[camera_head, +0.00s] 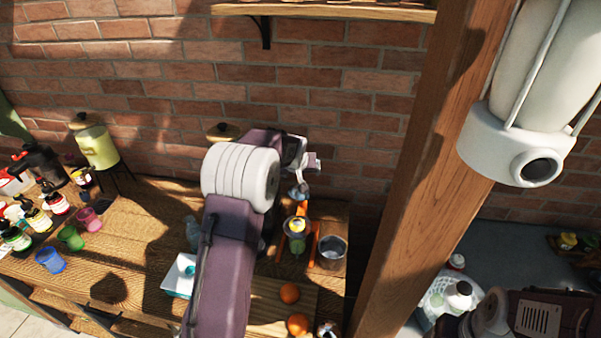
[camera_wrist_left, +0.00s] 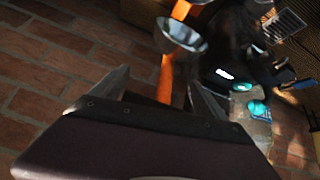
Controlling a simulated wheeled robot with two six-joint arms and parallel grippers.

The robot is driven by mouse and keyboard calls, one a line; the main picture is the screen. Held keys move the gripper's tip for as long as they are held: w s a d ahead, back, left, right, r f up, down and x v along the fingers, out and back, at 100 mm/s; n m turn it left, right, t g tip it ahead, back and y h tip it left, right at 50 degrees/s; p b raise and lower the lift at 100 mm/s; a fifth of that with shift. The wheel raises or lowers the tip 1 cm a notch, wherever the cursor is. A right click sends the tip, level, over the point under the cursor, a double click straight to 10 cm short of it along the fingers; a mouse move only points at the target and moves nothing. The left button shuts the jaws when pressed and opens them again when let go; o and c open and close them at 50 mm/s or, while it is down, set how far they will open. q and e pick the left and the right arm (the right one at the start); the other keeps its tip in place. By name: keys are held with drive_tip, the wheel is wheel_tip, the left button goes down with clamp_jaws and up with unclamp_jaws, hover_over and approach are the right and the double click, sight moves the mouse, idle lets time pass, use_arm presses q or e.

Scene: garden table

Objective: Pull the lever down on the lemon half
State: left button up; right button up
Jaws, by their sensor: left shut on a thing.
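The juicer's orange frame (camera_head: 314,245) stands on the table beyond my left arm. A yellow lemon half (camera_head: 297,225) sits at its middle, over a greenish glass (camera_head: 298,244). A metal cup (camera_head: 298,192) shows above the lemon, apart from it. In the left wrist view the orange lever (camera_wrist_left: 165,80) runs between the fingers of my left gripper (camera_wrist_left: 160,82), which is shut on it. My left forearm hides part of the table and juicer. My right gripper is not in view.
A metal tin (camera_head: 331,252) stands right of the juicer. Coloured cups (camera_head: 71,238) and several bottles stand at left. A wooden post (camera_head: 425,170) rises at right, and a brick wall is behind.

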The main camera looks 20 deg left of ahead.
use_arm(q)
drive_tip(key=o, duration=1.7)
drive_tip(key=shift+s+f, duration=0.15)
drive_tip(key=shift+f, duration=0.15)
drive_tip(key=shift+c, duration=0.2)
drive_tip(key=shift+o, duration=1.4)
drive_tip(key=shift+w, duration=0.25)
drive_tip(key=b+v, duration=0.2)
drive_tip(key=v, duration=0.7)
drive_tip(key=shift+c, duration=0.3)
